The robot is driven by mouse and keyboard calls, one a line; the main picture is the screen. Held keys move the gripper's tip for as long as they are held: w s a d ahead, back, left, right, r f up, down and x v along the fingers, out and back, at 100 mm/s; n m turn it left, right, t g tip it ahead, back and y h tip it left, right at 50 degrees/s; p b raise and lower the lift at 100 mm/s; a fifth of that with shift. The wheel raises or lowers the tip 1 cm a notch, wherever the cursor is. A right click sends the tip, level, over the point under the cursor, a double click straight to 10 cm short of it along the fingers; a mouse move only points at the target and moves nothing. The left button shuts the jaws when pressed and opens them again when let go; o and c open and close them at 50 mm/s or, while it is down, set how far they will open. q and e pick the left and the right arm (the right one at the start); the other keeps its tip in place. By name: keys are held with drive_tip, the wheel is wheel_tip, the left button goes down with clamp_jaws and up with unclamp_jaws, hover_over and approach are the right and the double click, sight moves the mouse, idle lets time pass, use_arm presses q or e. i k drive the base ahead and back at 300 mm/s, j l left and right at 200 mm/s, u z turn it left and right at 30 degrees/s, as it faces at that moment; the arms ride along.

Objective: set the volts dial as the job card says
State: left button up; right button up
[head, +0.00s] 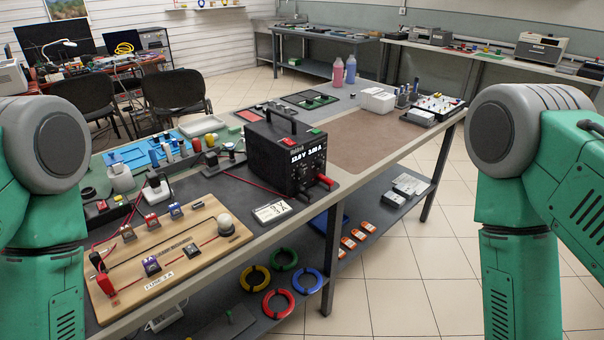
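A black power supply (287,158) with a carry handle stands on the bench. Its lit display (306,153) seems to read about 12.0 V and 3.00 A. Small dials (311,170) sit on its front face below the display, too small to tell which is the volts dial or where it points. A red lead is plugged in at the lower front. My two arms show at the left and right edges, but neither gripper is in view.
A wooden board (172,255) with wired components and a bulb lies left of the card. Bottles and small parts stand behind it. A brown mat (375,140) right of the supply is mostly bare. Coloured rings (278,303) lie on the lower shelf. The floor to the right is clear.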

sight(301, 172)
drive_tip(key=i+l+z, duration=0.1)
drive_tip(key=z, duration=0.35)
drive_tip(key=i+l+z, duration=0.2)
drive_tip(key=z, duration=0.3)
drive_tip(key=l, duration=0.1)
